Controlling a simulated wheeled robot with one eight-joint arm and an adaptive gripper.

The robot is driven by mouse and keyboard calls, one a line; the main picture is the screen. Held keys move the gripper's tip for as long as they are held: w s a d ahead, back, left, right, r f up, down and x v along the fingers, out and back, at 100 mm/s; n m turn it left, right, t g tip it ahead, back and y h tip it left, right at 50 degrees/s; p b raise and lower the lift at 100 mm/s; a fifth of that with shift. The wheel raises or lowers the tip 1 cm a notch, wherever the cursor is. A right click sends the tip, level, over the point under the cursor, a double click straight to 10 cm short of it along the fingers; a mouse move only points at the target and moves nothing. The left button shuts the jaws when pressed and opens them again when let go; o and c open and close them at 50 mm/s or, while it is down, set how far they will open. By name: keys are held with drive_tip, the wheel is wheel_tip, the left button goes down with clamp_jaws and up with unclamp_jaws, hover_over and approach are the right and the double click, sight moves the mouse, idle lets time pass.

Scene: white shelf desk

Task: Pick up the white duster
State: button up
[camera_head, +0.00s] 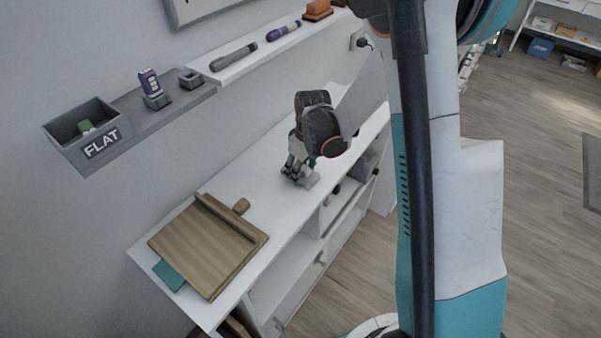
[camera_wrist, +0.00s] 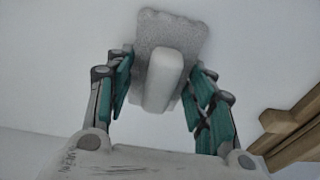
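The white duster (camera_wrist: 163,78) lies on the white desk top, with a pale block-shaped handle on a rough grey pad. In the head view a grey edge of it (camera_head: 309,182) shows under my gripper. My gripper (camera_head: 297,169) points down over it. In the wrist view the teal-padded fingers of my gripper (camera_wrist: 161,84) stand on both sides of the handle, with a gap on each side. The gripper is open. How low the fingertips are relative to the desk I cannot tell.
A wooden board (camera_head: 205,248) lies at the desk's near left, over a teal piece (camera_head: 168,275). The desk between board and gripper is clear.

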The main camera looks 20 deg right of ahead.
idle(0.3)
wheel_tip(320, 180, up, 20)
drive_tip(key=p, duration=0.6)
drive_tip(key=shift+p, duration=0.35)
